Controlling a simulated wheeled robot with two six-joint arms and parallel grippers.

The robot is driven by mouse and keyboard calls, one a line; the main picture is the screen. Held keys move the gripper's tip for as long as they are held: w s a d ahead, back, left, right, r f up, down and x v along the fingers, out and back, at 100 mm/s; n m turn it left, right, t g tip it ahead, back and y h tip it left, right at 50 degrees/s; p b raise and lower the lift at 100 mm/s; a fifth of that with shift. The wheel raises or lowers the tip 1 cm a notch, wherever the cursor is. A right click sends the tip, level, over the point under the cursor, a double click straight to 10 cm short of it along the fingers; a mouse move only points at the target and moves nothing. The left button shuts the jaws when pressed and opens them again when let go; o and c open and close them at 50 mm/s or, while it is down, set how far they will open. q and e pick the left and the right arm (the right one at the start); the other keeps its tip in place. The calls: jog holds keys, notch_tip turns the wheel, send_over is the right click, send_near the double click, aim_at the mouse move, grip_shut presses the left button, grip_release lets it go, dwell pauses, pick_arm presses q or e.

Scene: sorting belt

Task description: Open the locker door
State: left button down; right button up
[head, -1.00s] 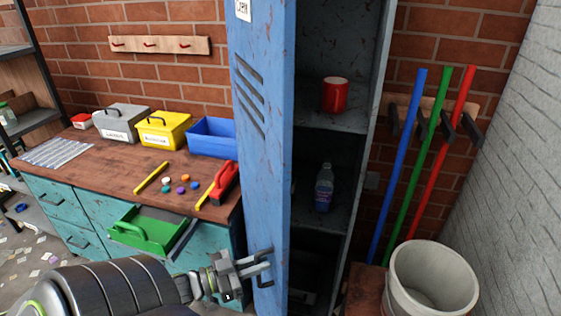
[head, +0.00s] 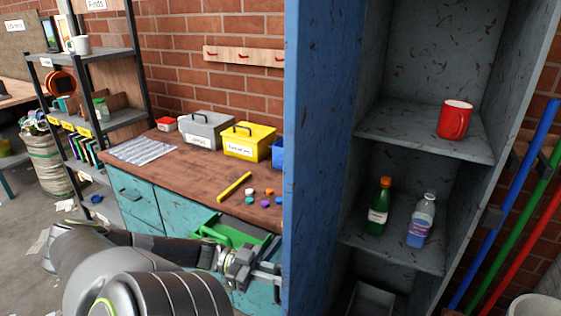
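The blue locker door (head: 318,150) stands swung wide open and is seen nearly edge-on, its outer face turned away to the left. The grey locker (head: 385,140) is open to view, with shelves inside. My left gripper (head: 268,272) is at the door's outer side, low down, its fingertips right by the door's left edge. The door handle cannot be made out there, so I cannot tell whether the fingers are closed on it. My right gripper is not in view.
A red mug (head: 455,119), a green bottle (head: 379,207) and a clear bottle (head: 421,220) stand on the locker shelves. A workbench (head: 185,170) with boxes and an open green drawer (head: 235,232) lies left of the door. Coloured poles (head: 520,200) hang at right.

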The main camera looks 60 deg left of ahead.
pick_arm(q)
jog(key=shift+s+a, duration=0.2)
jog(key=shift+a, duration=0.3)
jog(key=shift+s+a, duration=0.2)
jog(key=shift+a, duration=0.3)
jog(key=c, duration=1.6)
grip_release()
jog(key=shift+o, duration=0.2)
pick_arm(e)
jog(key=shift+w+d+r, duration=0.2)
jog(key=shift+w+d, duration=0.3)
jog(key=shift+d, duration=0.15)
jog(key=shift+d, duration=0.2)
